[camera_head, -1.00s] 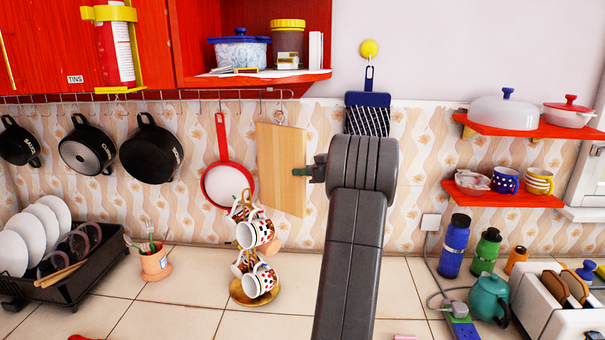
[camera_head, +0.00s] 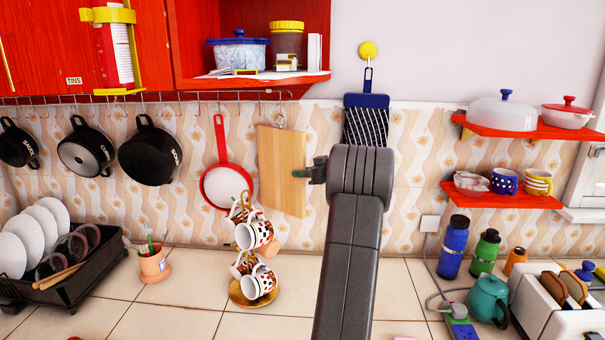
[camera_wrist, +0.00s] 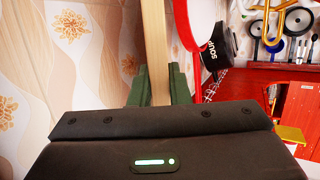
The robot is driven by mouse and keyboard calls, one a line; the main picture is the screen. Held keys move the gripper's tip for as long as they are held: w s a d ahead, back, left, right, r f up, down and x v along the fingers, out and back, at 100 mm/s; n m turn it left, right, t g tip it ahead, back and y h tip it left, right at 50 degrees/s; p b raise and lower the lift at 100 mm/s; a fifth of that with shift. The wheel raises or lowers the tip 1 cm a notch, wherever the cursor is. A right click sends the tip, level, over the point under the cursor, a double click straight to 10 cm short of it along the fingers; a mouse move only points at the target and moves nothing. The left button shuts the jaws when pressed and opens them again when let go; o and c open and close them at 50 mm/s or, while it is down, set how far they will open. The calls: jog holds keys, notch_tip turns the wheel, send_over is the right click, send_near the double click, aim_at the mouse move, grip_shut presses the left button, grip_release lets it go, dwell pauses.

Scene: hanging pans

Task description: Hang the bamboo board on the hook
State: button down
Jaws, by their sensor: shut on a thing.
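The bamboo board (camera_head: 281,170) is a pale wooden rectangle, upright against the tiled wall below the right end of the hook rail. A metal ring or hook (camera_head: 280,120) shows at its top; I cannot tell whether the board's loop is over it. My gripper (camera_head: 302,173) is shut on the board's right edge. In the wrist view the green fingers (camera_wrist: 155,85) pinch the board's edge (camera_wrist: 155,50) from both sides. My grey arm hides the wall to the right of the gripper.
A red-rimmed pan (camera_head: 222,185) hangs just left of the board, with black pans (camera_head: 150,150) further left. A mug tree (camera_head: 255,260) stands below. The red cabinet (camera_head: 255,78) is above.

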jog(key=shift+r, duration=0.1)
dwell(0.3)
jog(key=c, duration=1.3)
grip_release()
jog(key=b+v, duration=0.2)
jog(key=v, duration=1.2)
jog(key=shift+b, duration=0.4)
jog(key=shift+w+a, duration=0.1)
jog(key=shift+w, duration=0.05)
jog(key=shift+s+a+p+x, duration=0.15)
jog(key=shift+p+x, duration=0.3)
jog(key=shift+x, duration=1.7)
jog(key=shift+s+a+p+x, duration=0.15)
jog(key=shift+p+x, duration=0.35)
jog(key=shift+x, duration=1.7)
jog(key=shift+s+p+x, duration=0.1)
jog(key=shift+p+x, duration=0.35)
jog(key=shift+x, duration=1.7)
jog(key=shift+s+r, duration=0.1)
jog(key=shift+r, duration=0.2)
